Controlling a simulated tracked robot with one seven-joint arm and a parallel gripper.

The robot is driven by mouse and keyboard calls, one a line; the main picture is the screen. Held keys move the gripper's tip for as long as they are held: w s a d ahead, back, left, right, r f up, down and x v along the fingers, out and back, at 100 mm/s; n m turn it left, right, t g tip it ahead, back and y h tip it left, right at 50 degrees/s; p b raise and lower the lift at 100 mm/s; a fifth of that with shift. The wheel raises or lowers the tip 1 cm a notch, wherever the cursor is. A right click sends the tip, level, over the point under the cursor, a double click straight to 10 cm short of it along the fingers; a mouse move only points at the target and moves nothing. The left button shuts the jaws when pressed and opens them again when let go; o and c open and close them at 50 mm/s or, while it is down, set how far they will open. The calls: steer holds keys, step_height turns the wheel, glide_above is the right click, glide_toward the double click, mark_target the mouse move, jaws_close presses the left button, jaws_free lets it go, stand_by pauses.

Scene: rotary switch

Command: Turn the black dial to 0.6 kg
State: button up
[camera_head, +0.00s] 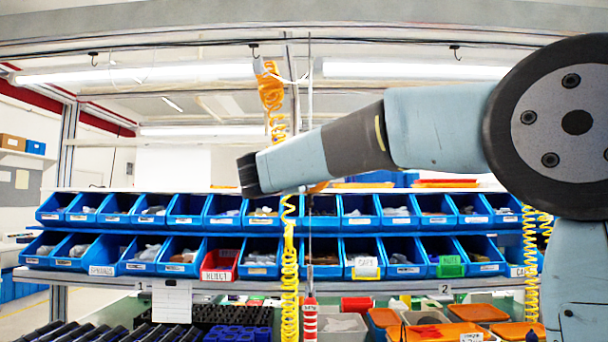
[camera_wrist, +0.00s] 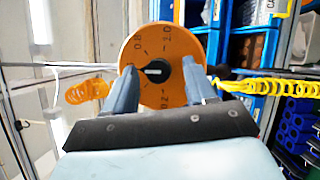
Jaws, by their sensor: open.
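In the wrist view an orange round plate (camera_wrist: 158,42) with dark printed marks and figures faces me. A small black dial (camera_wrist: 163,73) sits at its middle, with a white mark that lies roughly level and towards its left side. One figure at the upper left looks like 0.8; the others are too blurred or turned to read surely. My gripper (camera_wrist: 159,70) is open, one finger on each side of the dial, with gaps to both. The lower plate is partly between my fingers.
Two rows of blue bins (camera_head: 188,210) with a red bin (camera_head: 219,265) stand behind my arm. A yellow coiled hose (camera_head: 290,280) and an orange coil (camera_head: 271,95) hang in front. In the wrist view a yellow coil (camera_wrist: 270,87) lies right of the plate.

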steer(key=v, duration=1.3)
steer(key=shift+s+a+f, duration=0.15)
steer(key=shift+s+f, duration=0.05)
steer(key=shift+s, duration=0.1)
steer(key=s+d+f+m+g, duration=0.3)
steer(key=d+f+g, duration=0.1)
steer(key=d+f, duration=0.5)
steer(key=s+d+f+m+g, duration=0.2)
steer(key=s+d+f+g, duration=0.3)
steer(key=d, duration=0.6)
steer(key=s+d+f+m+g+y, duration=0.1)
steer(key=s+d+f+m+y, duration=0.2)
steer(key=s+f, duration=0.4)
steer(key=s+d+f+m+g+y, duration=0.1)
steer(key=s+d+f+m+y, duration=0.3)
steer(key=f, duration=0.8)
steer(key=s+m+y, duration=0.1)
steer(key=s+m, duration=0.1)
steer(key=shift+s+d+g+y, duration=0.3)
steer(key=shift+s+y, duration=0.05)
steer(key=shift+y, duration=0.05)
